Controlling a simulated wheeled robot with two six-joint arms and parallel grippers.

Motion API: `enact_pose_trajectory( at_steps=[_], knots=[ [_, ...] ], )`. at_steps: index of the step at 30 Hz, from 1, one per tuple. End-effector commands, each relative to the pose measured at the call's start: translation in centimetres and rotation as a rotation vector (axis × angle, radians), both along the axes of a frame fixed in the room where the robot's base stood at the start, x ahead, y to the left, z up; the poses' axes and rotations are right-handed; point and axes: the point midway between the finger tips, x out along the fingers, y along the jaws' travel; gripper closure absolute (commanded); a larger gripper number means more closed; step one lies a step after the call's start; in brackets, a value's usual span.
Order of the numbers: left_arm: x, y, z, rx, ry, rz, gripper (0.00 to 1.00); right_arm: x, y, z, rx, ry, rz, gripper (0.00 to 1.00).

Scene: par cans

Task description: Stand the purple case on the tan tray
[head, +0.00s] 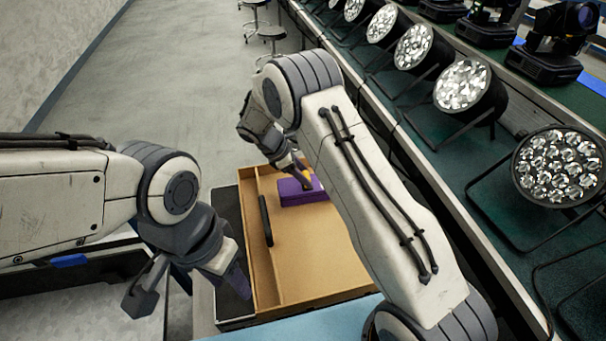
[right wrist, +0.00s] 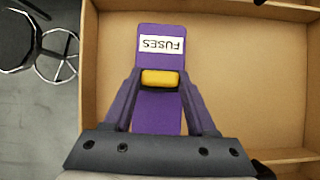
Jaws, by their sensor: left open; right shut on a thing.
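The purple case (head: 302,191) is at the far part of the tan tray (head: 325,250). In the right wrist view the case (right wrist: 160,118) has a white label reading FUSES, upside down, and a yellow grip (right wrist: 160,78). My right gripper (right wrist: 160,80) is shut on the case at this yellow grip; it also shows in the head view (head: 300,180). I cannot tell whether the case touches the tray floor. My right arm hides the tray's right part in the head view. My left gripper (head: 190,290) is open and empty, left of the tray's near end.
The tray has a narrow left compartment with a black bar (head: 265,220) at its divider. Round stage lights (head: 463,86) stand along the green-topped bench on the right. Stools (head: 271,35) stand on the open floor beyond. The tray's near middle is clear.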

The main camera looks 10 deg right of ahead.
Motion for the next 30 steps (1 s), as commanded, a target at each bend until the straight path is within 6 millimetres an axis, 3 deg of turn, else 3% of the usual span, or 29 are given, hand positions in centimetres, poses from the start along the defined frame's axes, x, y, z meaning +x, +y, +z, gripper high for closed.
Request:
enact_pose_trajectory(
  at_steps=[14,15,18,30],
  knots=[
    [0.0,0.0,-0.3,0.0,0.0,0.0,0.5,0.05,0.0,-0.52,0.0,-0.001,0.001,1.0],
    [0.0,0.0,-0.3,0.0,0.0,0.0,0.5,0.05,0.0,-0.52,0.0,-0.001,0.001,0.39],
    [0.0,0.0,-0.31,0.0,0.0,0.0,0.5,0.05,0.0,-0.53,0.0,-0.001,0.001,0.08],
    [0.0,0.0,-0.58,0.0,0.0,0.0,0.5,0.09,0.43,-0.06,0.001,-0.003,0.001,0.08]
  ],
)
